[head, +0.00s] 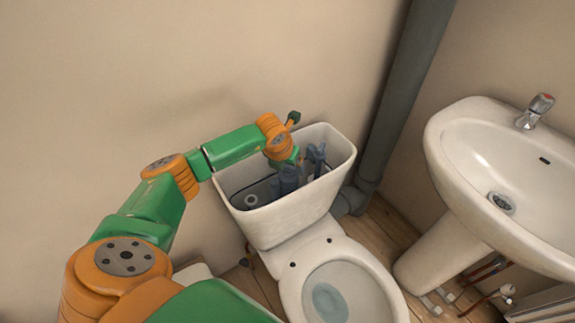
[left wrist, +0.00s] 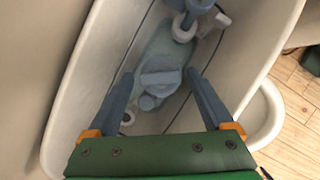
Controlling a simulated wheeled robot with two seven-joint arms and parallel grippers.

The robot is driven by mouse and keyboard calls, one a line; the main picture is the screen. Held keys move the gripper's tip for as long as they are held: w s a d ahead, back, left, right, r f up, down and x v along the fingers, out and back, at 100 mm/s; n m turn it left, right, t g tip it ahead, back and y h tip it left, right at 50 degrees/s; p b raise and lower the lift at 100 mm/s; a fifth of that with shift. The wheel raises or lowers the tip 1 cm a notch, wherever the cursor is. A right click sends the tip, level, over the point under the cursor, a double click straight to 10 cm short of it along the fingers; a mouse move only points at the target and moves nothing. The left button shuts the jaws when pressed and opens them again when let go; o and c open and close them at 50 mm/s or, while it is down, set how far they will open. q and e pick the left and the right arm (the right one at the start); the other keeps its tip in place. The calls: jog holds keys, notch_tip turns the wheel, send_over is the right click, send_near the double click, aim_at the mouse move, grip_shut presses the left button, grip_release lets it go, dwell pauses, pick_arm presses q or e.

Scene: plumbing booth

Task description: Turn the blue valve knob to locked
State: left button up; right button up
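The blue valve knob (left wrist: 160,76) shows in the left wrist view inside the open toilet cistern. It is a round blue-grey cap with a raised bar across it, on a blue fitting. My left gripper (left wrist: 159,73) is open, with one finger to each side of the knob in the picture and visible gaps between. I cannot tell how far above or below the knob the tips are. In the head view my left gripper (head: 288,180) reaches down into the cistern and hides the knob. My right gripper is out of view.
The white cistern wall (head: 294,221) surrounds the left gripper closely. A blue-grey upright fitting (head: 317,157) stands beside it. The toilet bowl (head: 352,292) is in front, a grey pipe (head: 398,105) behind, and a sink (head: 470,150) at the right.

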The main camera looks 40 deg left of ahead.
pick_arm(q)
jog(key=c, duration=1.2)
jog(key=shift+a+f+m+h+b, duration=0.1)
jog(key=shift+m+h+b, duration=0.5)
jog(key=shift+m+b, duration=0.45)
jog(key=shift+a+m+h+b, duration=0.1)
jog(key=shift+m+h+b, duration=0.75)
jog(key=shift+m, duration=1.4)
jog(key=o, duration=1.4)
